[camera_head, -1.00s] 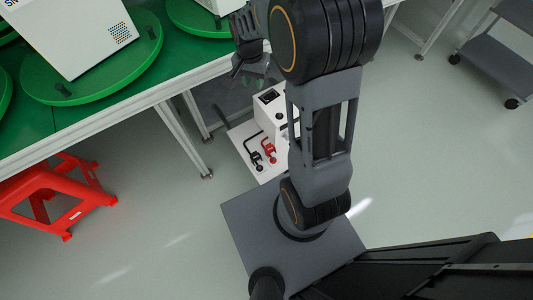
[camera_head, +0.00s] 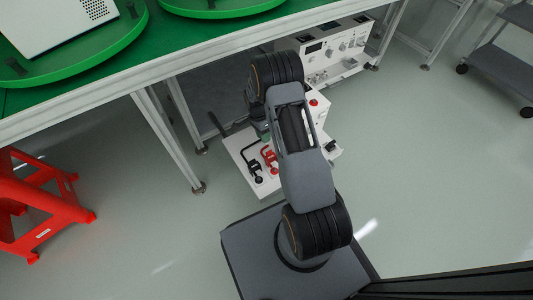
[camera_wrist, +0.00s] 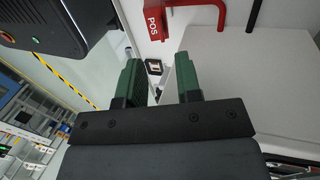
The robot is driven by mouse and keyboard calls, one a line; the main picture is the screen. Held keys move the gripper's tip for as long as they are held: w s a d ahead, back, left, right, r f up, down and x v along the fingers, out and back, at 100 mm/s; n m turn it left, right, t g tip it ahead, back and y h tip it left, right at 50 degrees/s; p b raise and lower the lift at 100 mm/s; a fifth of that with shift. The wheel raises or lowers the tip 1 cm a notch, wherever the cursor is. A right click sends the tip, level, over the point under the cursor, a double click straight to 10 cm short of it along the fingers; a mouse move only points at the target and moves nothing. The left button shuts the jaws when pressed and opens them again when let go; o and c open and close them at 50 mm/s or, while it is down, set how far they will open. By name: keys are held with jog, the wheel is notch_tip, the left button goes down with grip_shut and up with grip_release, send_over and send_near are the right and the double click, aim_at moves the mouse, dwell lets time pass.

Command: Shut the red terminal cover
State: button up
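The red terminal cover (camera_head: 269,156) is on the white unit's low base, beside a similar black cover (camera_head: 253,167). It is too small to tell how far it stands open. In the wrist view part of the red cover (camera_wrist: 208,5) shows at the top edge, next to the "POS" label, with its upper part cut off. My gripper (camera_wrist: 158,62) has its two green fingers apart with nothing between them. The red cover lies beyond the fingertips, apart from them. In the head view my arm hides most of the gripper.
The white unit's base (camera_head: 238,143) stands under the green-topped table (camera_head: 170,50). A black bent rod (camera_head: 220,127) rises at its left. A larger white instrument (camera_head: 340,48) with knobs is behind. A red stool (camera_head: 40,210) is at the left. Open floor lies to the right.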

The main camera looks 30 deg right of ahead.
aim_at(271, 158)
jog(key=b+x, duration=0.2)
jog(key=x, duration=0.6)
jog(key=shift+s+f+b, duration=0.1)
jog(key=shift+f+b, duration=0.25)
jog(key=shift+b, duration=0.05)
jog(key=shift+c, duration=0.2)
grip_shut()
